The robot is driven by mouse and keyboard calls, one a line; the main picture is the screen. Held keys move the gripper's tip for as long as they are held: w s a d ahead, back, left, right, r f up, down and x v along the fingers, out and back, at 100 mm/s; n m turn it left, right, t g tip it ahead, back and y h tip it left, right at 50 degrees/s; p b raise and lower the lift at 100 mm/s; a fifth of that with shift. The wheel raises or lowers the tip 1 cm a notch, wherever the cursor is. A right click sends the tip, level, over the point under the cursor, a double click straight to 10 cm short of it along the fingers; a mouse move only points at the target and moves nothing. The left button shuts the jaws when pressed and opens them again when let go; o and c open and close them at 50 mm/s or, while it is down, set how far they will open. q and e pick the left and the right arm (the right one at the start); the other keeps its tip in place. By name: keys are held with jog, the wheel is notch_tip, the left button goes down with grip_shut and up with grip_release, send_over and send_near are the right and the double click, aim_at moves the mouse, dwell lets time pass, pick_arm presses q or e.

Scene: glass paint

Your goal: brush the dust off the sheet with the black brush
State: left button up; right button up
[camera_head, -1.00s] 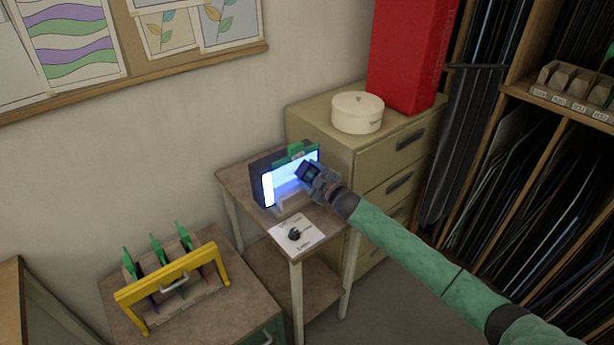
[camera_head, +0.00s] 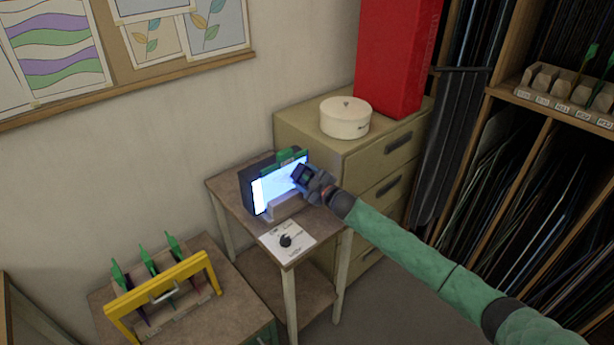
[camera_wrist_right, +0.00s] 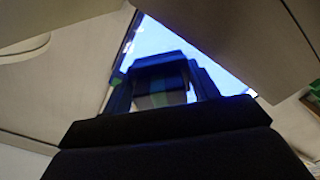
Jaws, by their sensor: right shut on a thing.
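The lit sheet (camera_head: 272,184) stands upright in a dark light box on the small table, with a green clip (camera_head: 288,155) along its top. Its bright face also shows in the wrist view (camera_wrist_right: 165,42). My right gripper (camera_head: 301,175) is in front of the sheet's right part, close to its face. It is shut on a small dark thing, apparently the black brush (camera_wrist_right: 160,88), seen between the fingers in the wrist view. The brush tip is hidden, so I cannot tell whether it touches the sheet. Dust cannot be made out. My left gripper is not in view.
A paper card with a black thing (camera_head: 286,241) lies on the table before the light box. A yellow-handled rack (camera_head: 160,290) with several green-topped pieces stands at lower left. A drawer cabinet (camera_head: 365,160) with a round white tin (camera_head: 345,120) stands behind.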

jog(key=shift+s+a+p, duration=0.15)
jog(key=shift+s+a, duration=0.85)
jog(key=shift+a, duration=0.4)
jog(key=shift+s+a+p, duration=0.2)
jog(key=shift+s+a, duration=0.85)
jog(key=shift+a, duration=0.35)
jog(key=shift+s+a+p, duration=0.15)
jog(key=shift+s+a, duration=0.85)
jog(key=shift+a, duration=0.4)
jog(key=p+v, duration=0.1)
jog(key=v, duration=0.5)
jog(key=shift+p, duration=0.35)
jog(key=shift+d, duration=0.1)
jog(key=v, duration=0.3)
jog(key=shift+p, duration=0.35)
